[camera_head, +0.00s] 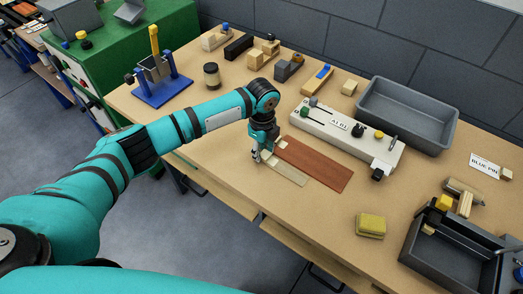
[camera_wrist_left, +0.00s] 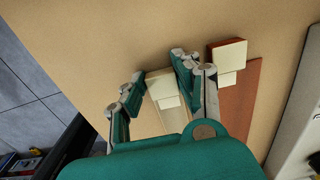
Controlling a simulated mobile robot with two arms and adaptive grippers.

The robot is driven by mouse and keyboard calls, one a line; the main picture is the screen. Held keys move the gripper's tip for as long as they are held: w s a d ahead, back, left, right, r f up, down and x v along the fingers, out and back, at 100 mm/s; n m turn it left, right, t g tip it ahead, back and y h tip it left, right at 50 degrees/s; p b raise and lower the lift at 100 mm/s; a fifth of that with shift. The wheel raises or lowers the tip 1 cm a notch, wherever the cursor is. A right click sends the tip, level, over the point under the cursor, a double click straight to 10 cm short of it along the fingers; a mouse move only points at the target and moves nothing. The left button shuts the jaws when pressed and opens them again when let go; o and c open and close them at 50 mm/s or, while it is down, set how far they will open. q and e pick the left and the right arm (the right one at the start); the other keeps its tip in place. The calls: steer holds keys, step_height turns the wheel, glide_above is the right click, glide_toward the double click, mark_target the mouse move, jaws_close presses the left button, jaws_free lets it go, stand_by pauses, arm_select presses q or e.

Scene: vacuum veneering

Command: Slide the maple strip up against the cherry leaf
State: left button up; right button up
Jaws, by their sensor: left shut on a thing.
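The cherry leaf (camera_head: 318,165) is a reddish-brown sheet lying flat on the bench. My left gripper (camera_head: 259,156) points down at the strip's far left end. In the left wrist view, its fingers (camera_wrist_left: 160,80) stand either side of the maple strip (camera_wrist_left: 167,112) and are shut on it. A pale block sits on that end. The cherry leaf (camera_wrist_left: 238,100) is right of the fingers, with another pale block (camera_wrist_left: 229,55) at its end. My right gripper is not in view.
A white control box (camera_head: 345,135) stands just beyond the cherry leaf, with a grey tray (camera_head: 408,112) behind it. A yellow sponge (camera_head: 371,225) and a dark bin (camera_head: 450,262) are at right. Bare bench lies left of the strip.

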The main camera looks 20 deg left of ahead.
arm_select(q)
steer(key=shift+w+d, duration=0.2)
steer(key=shift+w, duration=0.25)
stand_by(1.3)
steer(key=o, duration=1.2)
